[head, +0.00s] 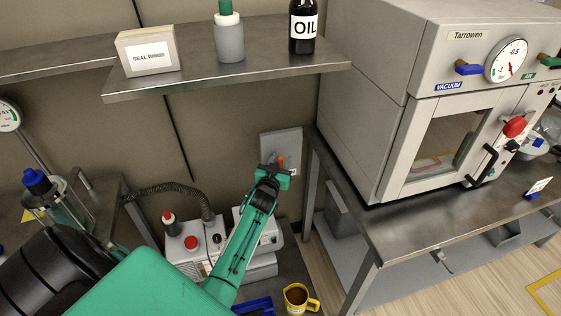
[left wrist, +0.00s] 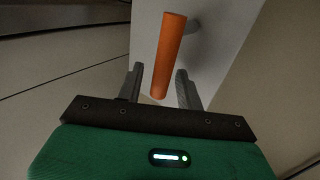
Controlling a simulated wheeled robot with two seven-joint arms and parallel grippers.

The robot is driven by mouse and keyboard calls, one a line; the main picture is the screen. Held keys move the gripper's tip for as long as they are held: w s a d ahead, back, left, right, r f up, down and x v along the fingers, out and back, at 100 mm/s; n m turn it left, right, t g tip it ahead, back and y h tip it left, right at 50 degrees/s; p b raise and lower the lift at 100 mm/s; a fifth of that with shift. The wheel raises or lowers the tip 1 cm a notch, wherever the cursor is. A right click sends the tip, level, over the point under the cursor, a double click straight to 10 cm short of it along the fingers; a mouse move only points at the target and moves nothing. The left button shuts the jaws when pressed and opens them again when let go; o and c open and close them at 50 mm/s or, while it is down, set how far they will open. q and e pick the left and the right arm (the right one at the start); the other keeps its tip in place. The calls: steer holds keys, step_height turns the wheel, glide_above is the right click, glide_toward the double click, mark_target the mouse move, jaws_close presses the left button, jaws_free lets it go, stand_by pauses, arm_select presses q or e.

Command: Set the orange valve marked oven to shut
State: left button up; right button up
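The orange valve handle (head: 281,161) shows in the head view on a grey wall plate (head: 283,142), below the shelf and left of the oven. My left gripper (head: 271,172) is right at it and hides part of it. In the left wrist view the orange handle (left wrist: 168,55) is a long bar, slightly tilted. Its near end lies between the two grey fingers of my left gripper (left wrist: 159,88). The fingers stand apart, with visible gaps on both sides of the bar. Any label on the plate is too small to read. My right gripper is not in view.
The oven (head: 405,100) stands on a steel bench (head: 400,225) at right. A steel shelf (head: 230,78) with a box and bottles is above my left gripper. A pump (head: 190,245) and a yellow mug (head: 297,298) are below, near my left arm.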

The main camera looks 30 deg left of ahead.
arm_select(q)
steer(key=shift+c, duration=1.1)
jaws_close()
